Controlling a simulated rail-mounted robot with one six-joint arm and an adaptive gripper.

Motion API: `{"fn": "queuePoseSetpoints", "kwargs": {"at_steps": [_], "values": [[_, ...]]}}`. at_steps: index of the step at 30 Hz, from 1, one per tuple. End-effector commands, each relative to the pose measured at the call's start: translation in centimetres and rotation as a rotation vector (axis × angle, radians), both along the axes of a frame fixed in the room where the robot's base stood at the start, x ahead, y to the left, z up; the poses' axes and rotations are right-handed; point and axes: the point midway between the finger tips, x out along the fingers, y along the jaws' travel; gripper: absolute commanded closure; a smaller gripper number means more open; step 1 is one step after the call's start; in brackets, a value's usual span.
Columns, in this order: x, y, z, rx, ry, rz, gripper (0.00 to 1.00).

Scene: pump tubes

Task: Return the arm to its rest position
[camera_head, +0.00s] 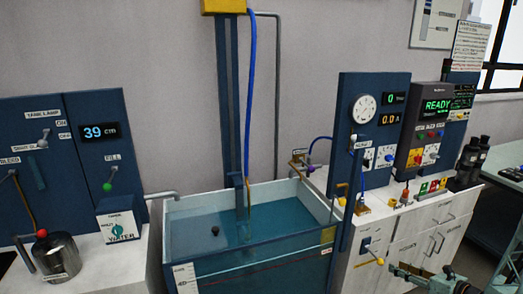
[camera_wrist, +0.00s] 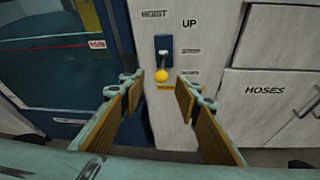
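My gripper (camera_head: 428,277) shows at the lower right of the head view, in front of the white cabinet. In the wrist view my gripper (camera_wrist: 157,92) is open, its two wood-coloured finger pads wide apart with nothing between them. Ahead of the fingers is the hoist switch (camera_wrist: 162,57), a dark blue plate with a lever ending in a yellow knob (camera_wrist: 160,75). The same yellow knob (camera_head: 380,261) shows in the head view, left of my gripper.
A water tank (camera_head: 180,240) stands left of the white cabinet (camera_head: 405,250). The cabinet has drawers and doors with handles, one marked HOSES (camera_wrist: 265,90). A blue panel with a gauge (camera_head: 364,109) and a READY display (camera_head: 437,105) rises behind. A green bench (camera_head: 507,160) is at the right.

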Motion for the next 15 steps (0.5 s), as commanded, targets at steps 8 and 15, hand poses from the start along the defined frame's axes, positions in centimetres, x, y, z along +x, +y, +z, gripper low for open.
{"fn": "queuePoseSetpoints", "kwargs": {"at_steps": [8, 15], "values": [[1.1, 2.6, 3.7, -0.042, -0.017, 0.085, 0.7], [2.1, 6.6, 8.5, -0.099, -0.039, 0.206, 0.7]]}}
